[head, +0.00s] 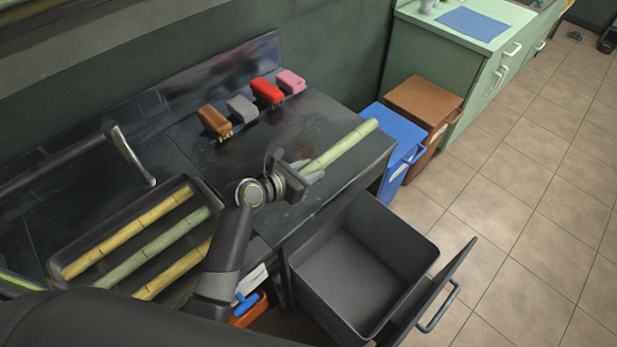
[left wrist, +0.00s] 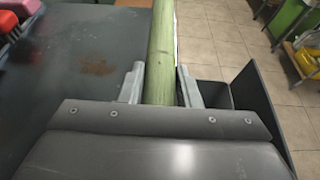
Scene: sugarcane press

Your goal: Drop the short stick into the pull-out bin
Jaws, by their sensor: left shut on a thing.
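My left gripper (head: 302,169) is shut on a green cane stick (head: 345,143), which points away to the upper right above the dark counter. In the left wrist view the stick (left wrist: 161,45) runs between the two fingers (left wrist: 160,76); its near end is hidden by the gripper body. The pull-out bin (head: 345,262) is a dark grey box, pulled open below the counter's front edge and looking empty. The gripper and stick are behind the bin in the head view, not over its opening. My right gripper is not in view.
A sunken tray (head: 203,186) at left holds several yellow and green sticks. Brown (head: 214,121), grey (head: 242,109), red (head: 267,91) and pink (head: 291,81) blocks line the counter's back. Blue (head: 396,140) and brown (head: 425,103) floor bins stand beyond the counter. The bin's handle (head: 439,307) faces open tiled floor.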

